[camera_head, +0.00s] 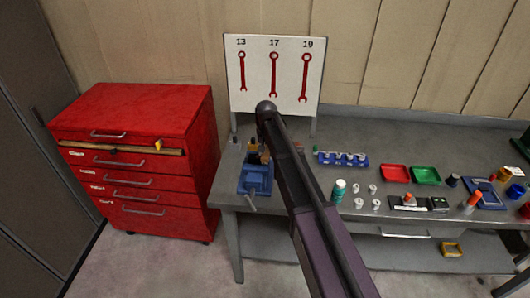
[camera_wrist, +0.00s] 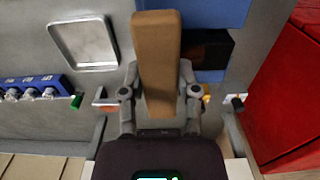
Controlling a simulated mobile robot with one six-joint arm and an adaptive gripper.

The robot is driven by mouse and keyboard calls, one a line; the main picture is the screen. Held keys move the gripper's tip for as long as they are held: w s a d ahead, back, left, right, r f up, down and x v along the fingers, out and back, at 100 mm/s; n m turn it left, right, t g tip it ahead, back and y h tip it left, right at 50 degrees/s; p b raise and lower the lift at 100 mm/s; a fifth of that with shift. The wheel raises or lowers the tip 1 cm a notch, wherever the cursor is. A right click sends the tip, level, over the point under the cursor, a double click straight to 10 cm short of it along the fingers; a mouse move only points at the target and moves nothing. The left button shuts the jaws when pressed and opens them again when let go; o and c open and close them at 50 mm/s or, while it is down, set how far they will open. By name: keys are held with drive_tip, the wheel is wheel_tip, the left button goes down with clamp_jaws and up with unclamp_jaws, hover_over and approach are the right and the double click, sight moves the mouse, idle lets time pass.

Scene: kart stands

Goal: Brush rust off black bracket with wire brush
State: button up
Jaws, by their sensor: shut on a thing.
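In the wrist view my gripper (camera_wrist: 158,88) is shut on the wooden handle of the wire brush (camera_wrist: 157,45). The brush's bristles are hidden. Just behind and right of the handle, a black bracket (camera_wrist: 213,49) with a brownish patch sits between the blue jaws of a vise (camera_wrist: 211,76). I cannot tell whether the bristles touch the bracket. In the head view the blue vise (camera_head: 256,179) stands at the bench's left end. My gripper is mostly hidden there behind my arm, just above the vise.
A metal tray (camera_wrist: 83,65) and a blue socket rail (camera_wrist: 37,82) lie left of the brush in the wrist view. A red tool cabinet (camera_head: 130,150) stands left of the bench. A wrench board (camera_head: 274,90) rises behind. Red (camera_head: 396,174) and green (camera_head: 425,176) trays sit right.

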sight(256, 156)
drive_tip(key=shift+f, duration=0.15)
drive_tip(key=shift+a, duration=0.15)
drive_tip(key=shift+w+a, duration=0.1)
drive_tip(key=shift+a, duration=1.8)
drive_tip(key=shift+r+p, duration=2.95)
drive_tip(key=shift+r, duration=0.2)
drive_tip(key=shift+r+p, duration=1.5)
drive_tip(key=shift+p, duration=0.05)
drive_tip(key=shift+f, duration=0.2)
